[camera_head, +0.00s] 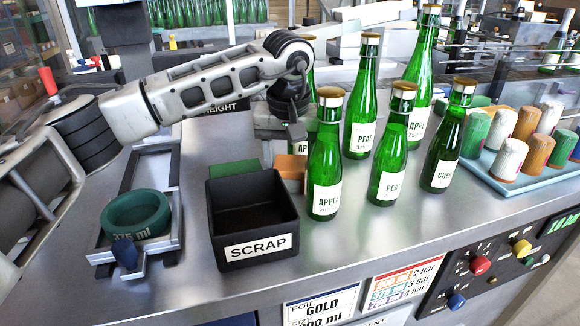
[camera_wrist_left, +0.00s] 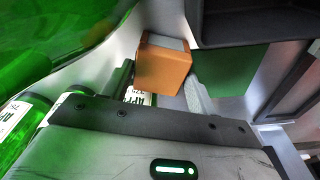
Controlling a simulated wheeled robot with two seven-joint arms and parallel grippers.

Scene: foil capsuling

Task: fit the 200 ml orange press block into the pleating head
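The orange block (camera_head: 291,168) shows behind the scrap bin's right rear corner, partly hidden by it; I cannot read a size on it. In the left wrist view the orange block (camera_wrist_left: 163,68) lies between the two fingers of my left gripper (camera_wrist_left: 160,88), one at each side. I cannot tell whether they touch it. My left gripper (camera_head: 283,128) reaches down behind the bin in the head view, its fingertips hidden. A green ring marked 375 ml (camera_head: 136,215) sits in a metal fixture (camera_head: 168,240) at the left. I cannot tell whether this is the pleating head. My right gripper is not in view.
The black scrap bin (camera_head: 253,246) stands in front of the orange block. Several green bottles (camera_head: 325,155) stand close at its right. A green block (camera_wrist_left: 225,70) lies beside the orange one. A tray (camera_head: 520,182) of foil capsules is at the right.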

